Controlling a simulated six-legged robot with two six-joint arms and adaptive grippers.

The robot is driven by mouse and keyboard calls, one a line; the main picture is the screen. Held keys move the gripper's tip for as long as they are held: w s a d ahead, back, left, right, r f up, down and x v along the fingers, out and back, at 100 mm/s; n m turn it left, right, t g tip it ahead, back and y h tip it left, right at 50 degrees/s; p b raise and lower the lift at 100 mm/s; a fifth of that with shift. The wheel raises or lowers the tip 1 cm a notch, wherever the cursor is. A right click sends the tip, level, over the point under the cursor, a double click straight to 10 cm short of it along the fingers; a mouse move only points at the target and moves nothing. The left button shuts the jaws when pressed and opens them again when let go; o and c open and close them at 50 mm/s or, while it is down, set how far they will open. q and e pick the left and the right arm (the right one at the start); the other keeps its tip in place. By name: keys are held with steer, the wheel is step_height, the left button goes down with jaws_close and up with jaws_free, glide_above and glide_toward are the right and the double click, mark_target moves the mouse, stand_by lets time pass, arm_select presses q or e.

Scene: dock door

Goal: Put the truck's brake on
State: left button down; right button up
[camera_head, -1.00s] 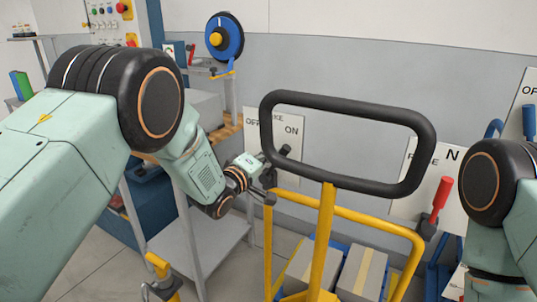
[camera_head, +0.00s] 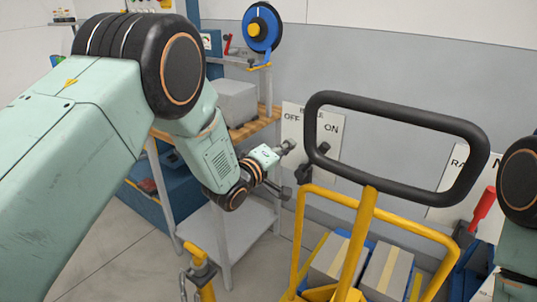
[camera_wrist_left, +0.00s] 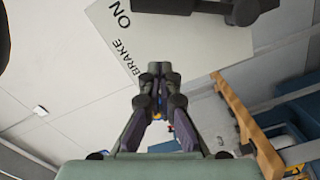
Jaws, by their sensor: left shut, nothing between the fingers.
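The white brake panel (camera_head: 313,118) is marked OFF at left and ON at right; it also shows in the left wrist view (camera_wrist_left: 190,40). Its dark lever (camera_head: 320,156) leans up and to the right, towards ON. In the left wrist view the lever (camera_wrist_left: 240,10) is cut off by the top edge. My left gripper (camera_head: 288,146) is shut and empty, just left of the lever and seemingly apart from it. Its closed fingertips (camera_wrist_left: 158,73) show below the panel in the left wrist view. My right gripper is out of view.
The truck's black handle loop (camera_head: 395,115) and yellow frame (camera_head: 357,240) stand right of my left gripper, with boxes (camera_head: 385,270) behind. A shelf bench (camera_head: 245,130) with a grey box is at left. A second panel (camera_head: 450,205) with a red lever (camera_head: 484,205) is at right.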

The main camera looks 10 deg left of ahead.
arm_select(q)
steer(key=v, duration=0.7)
steer(key=shift+d+r+p, duration=0.15)
steer(key=shift+p, duration=0.2)
